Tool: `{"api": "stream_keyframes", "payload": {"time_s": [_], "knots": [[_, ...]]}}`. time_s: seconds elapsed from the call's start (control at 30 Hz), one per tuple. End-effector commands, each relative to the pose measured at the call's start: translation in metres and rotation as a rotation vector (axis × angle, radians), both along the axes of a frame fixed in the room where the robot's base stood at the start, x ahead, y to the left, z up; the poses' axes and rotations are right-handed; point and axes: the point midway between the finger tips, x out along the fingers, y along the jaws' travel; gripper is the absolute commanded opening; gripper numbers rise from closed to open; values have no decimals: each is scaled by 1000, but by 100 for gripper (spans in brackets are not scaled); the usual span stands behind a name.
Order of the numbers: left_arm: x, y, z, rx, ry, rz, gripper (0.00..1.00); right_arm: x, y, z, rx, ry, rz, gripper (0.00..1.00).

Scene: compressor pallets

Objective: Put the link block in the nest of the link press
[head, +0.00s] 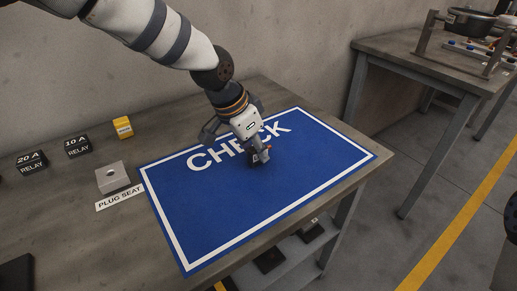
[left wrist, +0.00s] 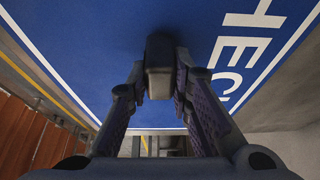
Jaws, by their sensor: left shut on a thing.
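My left gripper (head: 258,155) is over the blue CHECK mat, its fingers pointing down. It is shut on a small dark block (left wrist: 159,68), which may be the link block. The left wrist view shows the block between the fingertips of the left gripper (left wrist: 155,90), with the blue mat behind it. In the head view the gripper hides most of the block, and the gap to the mat is hard to judge. I cannot make out the link press or its nest. My right gripper is not in view.
The blue mat (head: 215,215) is otherwise bare. A grey PLUG SEAT block (head: 112,179), two black relays (head: 77,146) (head: 32,162) and a yellow block (head: 123,127) stand to its left. A second table (head: 405,50) at right carries a metal frame (head: 465,45) and a dark pot (head: 470,22).

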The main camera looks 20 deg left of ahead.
Motion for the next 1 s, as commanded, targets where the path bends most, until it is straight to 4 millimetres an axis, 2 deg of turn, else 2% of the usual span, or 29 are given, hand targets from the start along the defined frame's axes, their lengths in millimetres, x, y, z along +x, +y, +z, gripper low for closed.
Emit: {"api": "stream_keyframes", "payload": {"time_s": [0.37, 0.4, 0.47, 0.77, 0.87, 1.0], "knots": [[1, 0, -6, -1, -6, 1, 0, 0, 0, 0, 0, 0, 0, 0], [1, 0, -6, 0, -5, 1, 29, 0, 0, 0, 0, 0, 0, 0], [1, 0, -5, -2, -5, 1, 40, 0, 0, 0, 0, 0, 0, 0], [1, -1, -3, -2, -6, 1, 40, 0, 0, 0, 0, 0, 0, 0], [-2, 2, 13, -1, -13, 2, 40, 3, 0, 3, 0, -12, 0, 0], [-13, 11, 53, -4, -20, 3, 40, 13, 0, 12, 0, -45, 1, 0]]}}
